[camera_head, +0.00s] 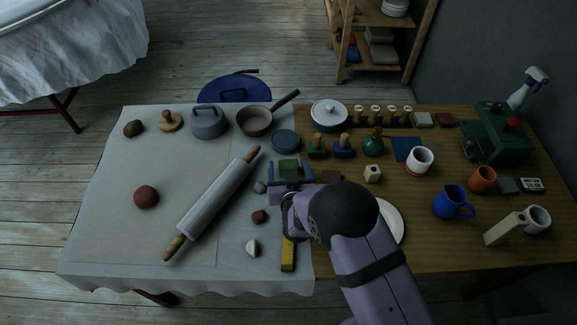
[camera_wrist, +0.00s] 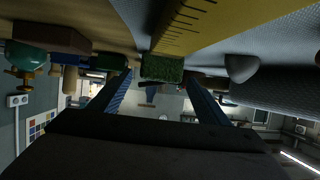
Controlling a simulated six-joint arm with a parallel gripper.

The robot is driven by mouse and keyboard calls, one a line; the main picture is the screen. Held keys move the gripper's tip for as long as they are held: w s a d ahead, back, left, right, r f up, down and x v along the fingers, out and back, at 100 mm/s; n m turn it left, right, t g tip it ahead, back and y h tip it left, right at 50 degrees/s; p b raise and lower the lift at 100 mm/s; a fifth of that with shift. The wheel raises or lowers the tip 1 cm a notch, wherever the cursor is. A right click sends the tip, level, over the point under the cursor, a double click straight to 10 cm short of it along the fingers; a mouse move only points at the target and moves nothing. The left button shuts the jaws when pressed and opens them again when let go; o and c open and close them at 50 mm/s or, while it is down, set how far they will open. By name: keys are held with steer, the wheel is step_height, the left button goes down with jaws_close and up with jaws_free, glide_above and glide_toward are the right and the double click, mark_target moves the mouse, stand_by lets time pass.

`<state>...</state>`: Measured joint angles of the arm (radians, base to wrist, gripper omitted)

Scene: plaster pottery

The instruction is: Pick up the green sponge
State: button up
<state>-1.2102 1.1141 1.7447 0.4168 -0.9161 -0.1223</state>
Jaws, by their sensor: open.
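The green sponge (camera_head: 289,164) is a small dark green block near the middle of the table, by the right edge of the pale cloth. In the wrist view the sponge (camera_wrist: 162,69) shows its rough green face, centred between the fingers. My gripper (camera_head: 289,174) is open and empty, with a bluish finger toward each side of the sponge. In the wrist view my gripper (camera_wrist: 159,76) has its fingertips close to the sponge, one left and one right. I cannot tell whether they touch it. My gripper body hides the table just in front of the sponge.
A yellow ruler (camera_head: 288,254) lies nearer me. A rolling pin (camera_head: 213,205) and a grey stone (camera_head: 260,187) are to the left. A dark blue round lid (camera_head: 286,140) and green and blue stamps (camera_head: 317,147) stand behind.

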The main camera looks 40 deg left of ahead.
mark_target(289, 169)
steer(key=c, duration=1.1)
steer(key=shift+r, duration=0.15)
step_height(289, 169, up, 10)
steer(key=b, duration=0.1)
